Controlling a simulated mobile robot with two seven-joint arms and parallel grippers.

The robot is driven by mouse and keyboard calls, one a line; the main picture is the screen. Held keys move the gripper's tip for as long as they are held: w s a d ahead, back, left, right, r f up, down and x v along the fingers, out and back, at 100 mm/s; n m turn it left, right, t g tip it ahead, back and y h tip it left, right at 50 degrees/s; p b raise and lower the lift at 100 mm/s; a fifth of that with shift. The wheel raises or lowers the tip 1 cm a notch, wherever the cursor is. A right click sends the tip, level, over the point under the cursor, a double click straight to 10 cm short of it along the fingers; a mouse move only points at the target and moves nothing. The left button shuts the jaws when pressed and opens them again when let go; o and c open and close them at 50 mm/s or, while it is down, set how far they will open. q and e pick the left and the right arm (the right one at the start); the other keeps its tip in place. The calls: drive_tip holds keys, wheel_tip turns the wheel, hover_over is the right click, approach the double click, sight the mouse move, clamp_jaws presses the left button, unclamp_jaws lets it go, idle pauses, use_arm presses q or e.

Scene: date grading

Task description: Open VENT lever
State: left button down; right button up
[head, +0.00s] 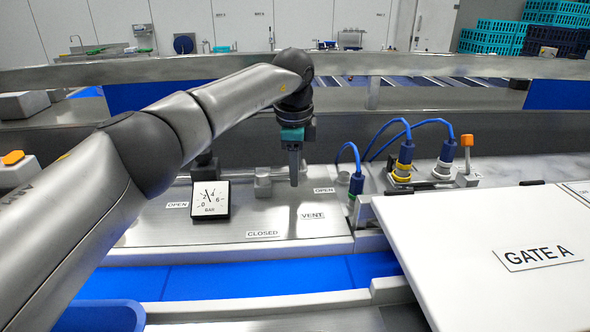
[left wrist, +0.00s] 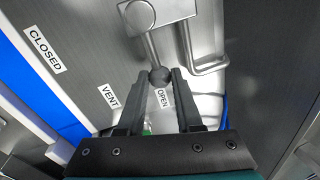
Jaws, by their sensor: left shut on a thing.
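The VENT lever is a short metal handle (left wrist: 154,48) with a dark ball knob (left wrist: 160,76), joined to a square metal hub (left wrist: 160,14). My left gripper (head: 294,178) points down at the knob; in the left wrist view its two fingers (left wrist: 159,80) are on either side of the knob, shut on it. The lever points toward the OPEN label (left wrist: 163,98), away from the CLOSED label (left wrist: 45,50). The VENT label (head: 312,215) is on the panel in front. In the head view the gripper hides the knob. My right gripper is not in view.
A BAR gauge (head: 210,200) stands left of the lever. Blue cables with plugs (head: 405,155) and an orange-topped handle (head: 467,145) are to the right. A white GATE A cover (head: 480,245) fills the right front. A blue belt (head: 245,279) runs in front.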

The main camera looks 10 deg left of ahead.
use_arm(q)
drive_tip(key=shift+r, duration=0.15)
drive_tip(key=c, duration=0.6)
unclamp_jaws()
drive_tip(key=s+r, duration=0.1)
drive_tip(key=r, duration=0.4)
drive_tip(key=s+r, duration=0.1)
drive_tip(key=r, duration=0.4)
drive_tip(key=s+r+b, duration=0.1)
drive_tip(key=r, duration=0.3)
drive_tip(key=shift+d+r, duration=0.1)
drive_tip(key=shift+r, duration=0.3)
